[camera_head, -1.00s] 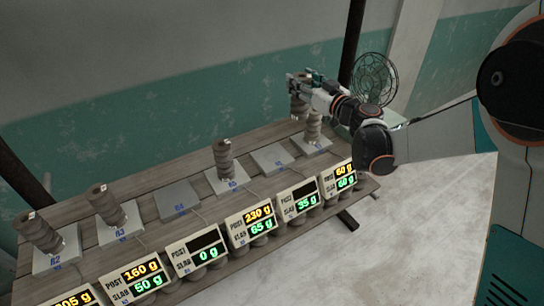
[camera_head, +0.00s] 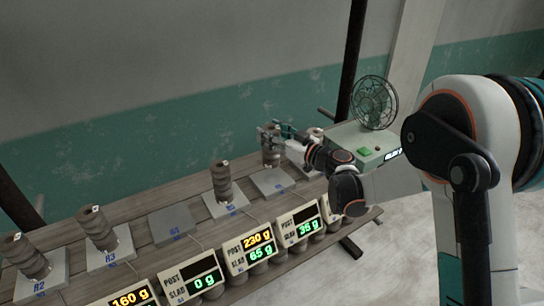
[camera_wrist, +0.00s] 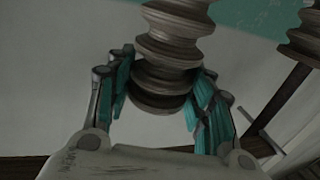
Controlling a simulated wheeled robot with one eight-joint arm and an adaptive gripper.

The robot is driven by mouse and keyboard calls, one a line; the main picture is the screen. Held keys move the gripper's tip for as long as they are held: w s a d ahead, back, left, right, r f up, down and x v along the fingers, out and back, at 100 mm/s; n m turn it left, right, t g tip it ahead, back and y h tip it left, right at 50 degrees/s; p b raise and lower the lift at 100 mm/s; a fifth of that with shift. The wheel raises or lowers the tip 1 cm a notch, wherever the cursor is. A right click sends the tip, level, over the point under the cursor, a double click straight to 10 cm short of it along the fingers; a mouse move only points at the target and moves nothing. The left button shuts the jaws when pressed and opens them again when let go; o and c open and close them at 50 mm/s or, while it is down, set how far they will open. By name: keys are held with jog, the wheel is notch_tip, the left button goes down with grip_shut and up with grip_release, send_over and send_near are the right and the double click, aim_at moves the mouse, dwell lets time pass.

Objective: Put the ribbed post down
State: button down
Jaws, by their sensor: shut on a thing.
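My gripper (camera_head: 272,135) is shut around a grey-brown ribbed post (camera_head: 271,156) held upright. In the wrist view the post (camera_wrist: 168,62) stands between the teal fingers (camera_wrist: 160,92). In the head view its lower end is just above or at the back of a flat grey slab (camera_head: 273,182) that bears no other post. I cannot tell whether they touch. Another ribbed post (camera_head: 316,133), partly hidden by my arm, stands to the right; a ribbed post also shows at the right edge of the wrist view (camera_wrist: 306,35).
A ribbed post (camera_head: 222,183) stands on the slab to the left. Beyond it is a bare slab (camera_head: 171,225), then two slabs with leaning posts. Displays line the front edge; one (camera_head: 299,226) reads 36 g with its post line dark. A green fan (camera_head: 375,103) stands behind at right.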

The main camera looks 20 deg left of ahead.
aim_at(278, 153)
jog(key=shift+f+b, duration=0.9)
jog(key=shift+f, duration=2.4)
jog(key=shift+f, duration=0.2)
jog(key=c, duration=0.8)
grip_release()
jog(key=shift+o, duration=0.2)
jog(key=shift+r, duration=0.15)
jog(key=shift+s+d, duration=0.1)
jog(key=shift+d, duration=0.1)
jog(key=p+v, duration=0.2)
jog(key=v, duration=0.9)
jog(key=shift+s+d, duration=0.25)
jog(key=shift+r, duration=0.1)
